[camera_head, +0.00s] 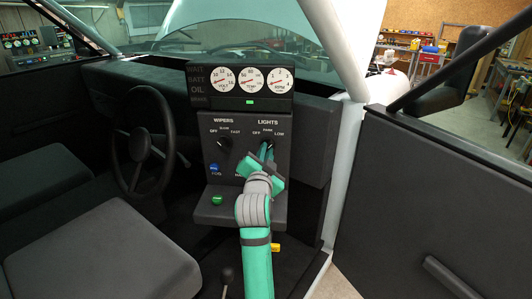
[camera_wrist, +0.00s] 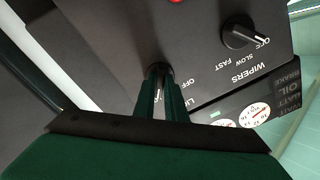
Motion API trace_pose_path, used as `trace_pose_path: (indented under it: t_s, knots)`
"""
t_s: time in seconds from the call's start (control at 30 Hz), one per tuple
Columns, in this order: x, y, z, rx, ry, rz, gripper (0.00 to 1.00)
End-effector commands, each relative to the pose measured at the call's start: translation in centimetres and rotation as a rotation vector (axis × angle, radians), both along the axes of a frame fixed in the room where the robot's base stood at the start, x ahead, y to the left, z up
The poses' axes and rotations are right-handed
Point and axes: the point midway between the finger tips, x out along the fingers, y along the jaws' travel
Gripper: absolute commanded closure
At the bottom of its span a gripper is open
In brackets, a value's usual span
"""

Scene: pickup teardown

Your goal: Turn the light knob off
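The black panel (camera_head: 282,179) carries a LIGHTS dial with OFF, PARK and LOW marks on its right side. My gripper (camera_head: 266,150) reaches up to this dial from below and covers most of it in the head view. In the wrist view, the fingers of my gripper (camera_wrist: 159,88) are close together, one on each side of the dark light knob (camera_wrist: 158,67), and appear closed on it. The knob's pointer is hidden, so its setting cannot be read. The word OFF shows beside the fingers in the wrist view.
The wipers knob (camera_head: 224,145) sits left of the lights dial and also shows in the wrist view (camera_wrist: 240,34). Gauges (camera_head: 251,79) are above. A blue button (camera_head: 213,167), a green knob (camera_head: 217,200) and a steering wheel (camera_head: 138,148) are to the left.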

Motion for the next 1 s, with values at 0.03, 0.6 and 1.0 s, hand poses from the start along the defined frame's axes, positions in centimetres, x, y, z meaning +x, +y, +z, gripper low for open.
trace_pose_path:
  t_s: [0.03, 0.6, 1.0]
  knots:
    - [-0.01, -0.03, -0.04, 0.0, 0.001, -0.001, 1.0]
    - [0.0, -0.1, -0.07, -0.207, 0.023, -0.002, 1.0]
    - [-0.02, -0.18, -0.09, -0.581, 0.063, -0.001, 1.0]
